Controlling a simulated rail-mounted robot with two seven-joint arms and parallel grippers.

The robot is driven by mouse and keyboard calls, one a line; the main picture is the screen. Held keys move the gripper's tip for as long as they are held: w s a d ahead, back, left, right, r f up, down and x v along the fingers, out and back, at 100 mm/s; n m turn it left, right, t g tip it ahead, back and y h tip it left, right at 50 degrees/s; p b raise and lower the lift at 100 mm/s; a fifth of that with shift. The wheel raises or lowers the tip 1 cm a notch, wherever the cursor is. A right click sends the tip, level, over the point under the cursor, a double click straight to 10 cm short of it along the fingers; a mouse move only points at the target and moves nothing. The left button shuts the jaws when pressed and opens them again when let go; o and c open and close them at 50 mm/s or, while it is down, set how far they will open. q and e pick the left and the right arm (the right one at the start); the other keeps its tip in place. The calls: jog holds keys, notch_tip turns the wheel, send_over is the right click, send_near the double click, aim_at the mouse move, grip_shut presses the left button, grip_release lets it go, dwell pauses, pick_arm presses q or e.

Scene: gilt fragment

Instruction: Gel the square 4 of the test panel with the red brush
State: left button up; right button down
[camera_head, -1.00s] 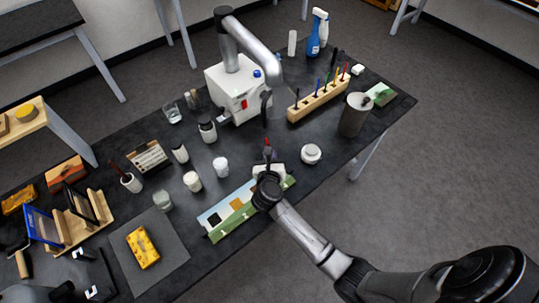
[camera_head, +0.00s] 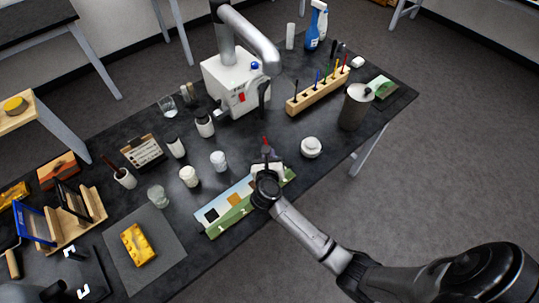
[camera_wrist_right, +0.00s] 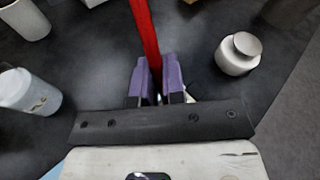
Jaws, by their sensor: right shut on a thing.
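My right gripper (camera_head: 266,158) is over the far right end of the test panel (camera_head: 214,231). In the right wrist view its purple fingers (camera_wrist_right: 158,78) are shut on the red brush (camera_wrist_right: 146,28), whose red handle rises between them. The panel lies on the dark table, with a green strip along its near edge and a black and an orange square showing. My gripper and wrist hide its right part, including any square there. The brush's bristles are hidden. My left arm (camera_head: 54,291) shows only partly at the lower left, and its jaws are unclear.
A lidded white jar (camera_head: 311,147) stands right of my right gripper. White cups (camera_head: 218,161) stand to its left. A wooden rack (camera_head: 318,91) with coloured brushes and a metal canister (camera_head: 355,108) are farther right. A white machine (camera_head: 234,82) stands behind.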

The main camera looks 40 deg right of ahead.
jog(key=shift+f, duration=0.1)
dwell(0.4)
jog(key=shift+f+b, duration=0.3)
jog(key=shift+f, duration=0.05)
jog(key=shift+d, duration=0.1)
dwell(0.5)
jog(key=shift+d, duration=0.35)
jog(key=shift+d+p, duration=0.3)
jog(key=shift+d, duration=0.55)
jog(key=shift+a, duration=0.15)
